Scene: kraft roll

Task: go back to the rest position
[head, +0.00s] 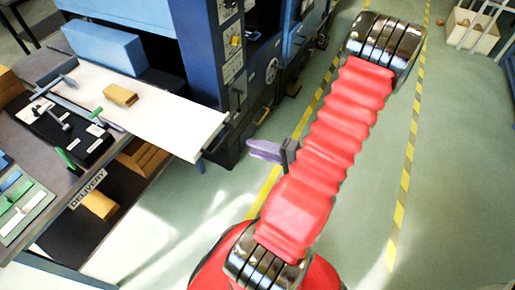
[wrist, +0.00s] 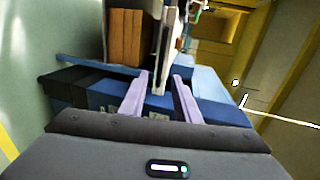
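My gripper (head: 265,151) has purple fingers and hangs over the floor in the head view, to the right of the white board's near end. In the wrist view my gripper (wrist: 160,82) has its two fingers apart with nothing held between them. The pale upright strip seen past the fingertips looks like background. My red ribbed arm runs from the bottom centre to the top right of the head view.
A blue machine (head: 205,55) stands behind a white board (head: 165,115) bearing a small brown block (head: 120,94). A table labelled DELIVERY (head: 88,188) is at left, with tools and brown stacks. Green floor (head: 455,190) is clear at right; a white crate (head: 470,30) stands far off.

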